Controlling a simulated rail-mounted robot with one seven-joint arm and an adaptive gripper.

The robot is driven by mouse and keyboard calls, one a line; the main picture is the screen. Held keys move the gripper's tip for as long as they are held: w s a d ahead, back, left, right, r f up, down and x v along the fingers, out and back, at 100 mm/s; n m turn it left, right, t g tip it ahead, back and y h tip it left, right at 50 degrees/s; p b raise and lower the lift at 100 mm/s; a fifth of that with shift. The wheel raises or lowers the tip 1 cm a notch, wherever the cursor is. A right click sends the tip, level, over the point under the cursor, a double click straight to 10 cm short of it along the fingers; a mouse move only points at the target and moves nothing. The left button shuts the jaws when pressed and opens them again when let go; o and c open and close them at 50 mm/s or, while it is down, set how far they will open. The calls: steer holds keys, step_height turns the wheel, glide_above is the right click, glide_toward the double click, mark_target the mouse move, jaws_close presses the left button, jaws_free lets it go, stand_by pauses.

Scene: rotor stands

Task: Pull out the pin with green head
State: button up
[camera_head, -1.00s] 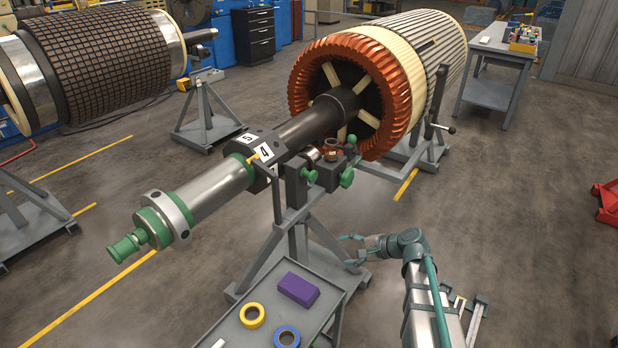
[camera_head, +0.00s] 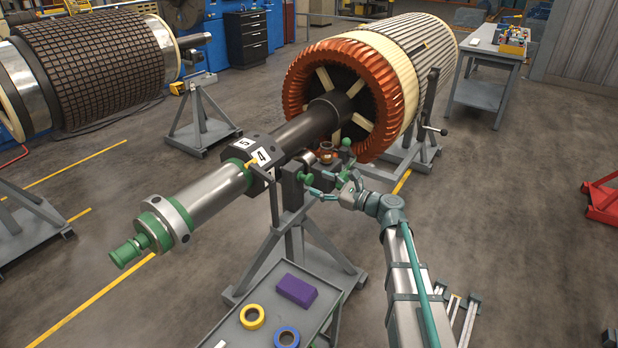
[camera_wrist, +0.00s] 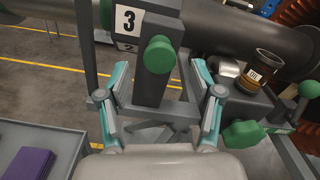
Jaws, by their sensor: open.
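The green round pin head (camera_wrist: 158,54) sticks out of a dark grey upright post below the shaft. It shows in the head view too (camera_head: 308,180); its shank is hidden in the post. My gripper (camera_wrist: 161,72) is open, with one teal-and-grey finger on each side of the head in the wrist view. No contact with the head is visible. In the head view my gripper (camera_head: 331,185) is just right of the post, its fingers pointing toward it.
A green knob (camera_wrist: 243,132) and a green ball handle (camera_wrist: 308,88) sit close on my right, beside a copper-coloured cup (camera_wrist: 258,72). The shaft (camera_head: 205,205) runs above. A grey cart (camera_head: 262,300) with a purple block (camera_head: 297,291) and tape rolls stands lower left.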

mark_target(311, 180)
steer(key=shift+p+x, duration=0.45)
steer(key=shift+x, duration=2)
jaws_close()
steer(key=shift+s, duration=0.1)
